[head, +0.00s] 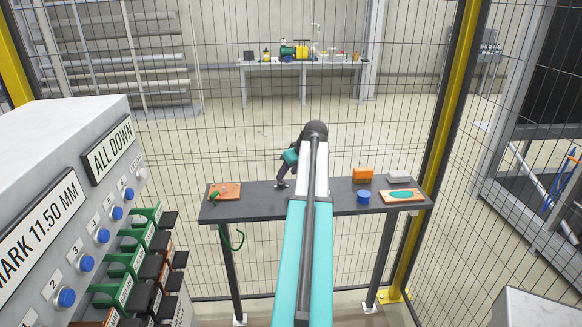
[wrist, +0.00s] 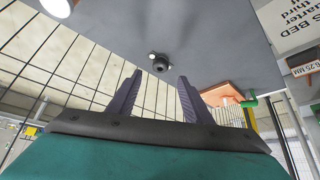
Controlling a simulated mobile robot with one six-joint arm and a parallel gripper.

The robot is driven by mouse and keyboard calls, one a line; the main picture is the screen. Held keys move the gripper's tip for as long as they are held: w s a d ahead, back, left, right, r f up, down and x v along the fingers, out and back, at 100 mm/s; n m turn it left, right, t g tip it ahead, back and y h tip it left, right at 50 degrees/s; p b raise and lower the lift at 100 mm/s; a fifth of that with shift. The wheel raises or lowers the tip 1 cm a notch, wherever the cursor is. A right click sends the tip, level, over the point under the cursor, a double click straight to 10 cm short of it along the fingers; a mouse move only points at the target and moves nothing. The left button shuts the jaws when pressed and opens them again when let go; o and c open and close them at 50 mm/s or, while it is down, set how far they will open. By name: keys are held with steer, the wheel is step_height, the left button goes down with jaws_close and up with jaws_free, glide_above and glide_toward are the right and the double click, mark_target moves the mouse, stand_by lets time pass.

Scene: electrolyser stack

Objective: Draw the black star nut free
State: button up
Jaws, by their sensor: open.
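A small black round knob (wrist: 160,64), probably the black star nut, shows on the dark grey surface in the wrist view, with a small white spot beside it. My gripper (wrist: 158,77) is open, with its two dark fingers apart on either side of the knob's line in the picture. Nothing is between the fingers that I can see, and the gap in depth to the knob is hard to judge. In the head view my gripper (head: 282,184) is over the left-middle of the dark bench (head: 257,201). The nut cannot be made out there.
An orange board (head: 228,190) with a green piece lies at the bench's left end. An orange block (head: 362,175), a blue cup (head: 363,196) and another orange board (head: 386,197) are on the right. A mesh fence (head: 150,130) stands behind. A labelled grey cabinet (head: 60,140) stands left.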

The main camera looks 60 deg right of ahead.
mark_target(283, 183)
steer(key=shift+p+x, duration=0.75)
steer(key=shift+x, duration=2.45)
jaws_close()
steer(key=shift+s+r+p, duration=0.1)
steer(key=shift+r+p, duration=0.45)
steer(key=shift+r, duration=0.9)
steer(key=shift+r+p, duration=0.65)
steer(key=shift+r, duration=1.2)
